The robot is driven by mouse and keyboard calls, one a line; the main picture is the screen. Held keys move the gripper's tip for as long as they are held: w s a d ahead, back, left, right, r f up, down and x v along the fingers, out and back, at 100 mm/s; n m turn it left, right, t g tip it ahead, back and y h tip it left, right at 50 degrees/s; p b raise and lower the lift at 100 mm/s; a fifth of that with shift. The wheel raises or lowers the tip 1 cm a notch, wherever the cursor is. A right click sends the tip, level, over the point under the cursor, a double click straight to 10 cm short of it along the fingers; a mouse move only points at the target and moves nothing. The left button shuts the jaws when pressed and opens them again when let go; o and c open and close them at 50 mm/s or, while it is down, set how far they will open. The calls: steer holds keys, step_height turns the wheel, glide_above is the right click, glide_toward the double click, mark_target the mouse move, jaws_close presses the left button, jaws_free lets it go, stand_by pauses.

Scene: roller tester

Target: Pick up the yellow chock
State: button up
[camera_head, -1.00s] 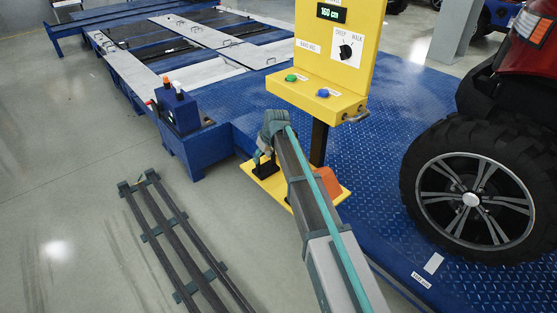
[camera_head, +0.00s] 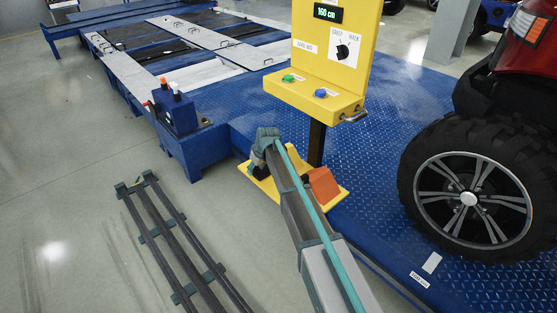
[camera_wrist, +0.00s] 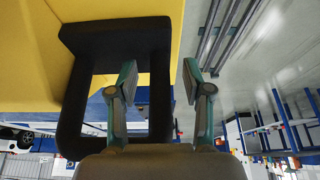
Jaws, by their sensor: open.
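The yellow chock (camera_wrist: 120,10) fills the top left of the wrist view as a broad yellow surface, with a black loop handle (camera_wrist: 75,115) in front of it. My gripper (camera_wrist: 158,75) is open. Its two fingers stand on either side of the handle's right-hand bar, with a gap showing to each side. In the head view my gripper (camera_head: 258,168) is low over the yellow base plate (camera_head: 262,187) beside the console. My own arm hides most of the chock there.
An orange chock (camera_head: 324,185) sits on the plate, right of my arm. The yellow console (camera_head: 318,100) and its dark post stand close behind. A dark rail rack (camera_head: 178,240) lies on the floor at left. A large wheel (camera_head: 468,195) stands at right on the blue platform.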

steer(key=shift+c, duration=0.4)
jaws_close()
steer(key=shift+r, duration=0.1)
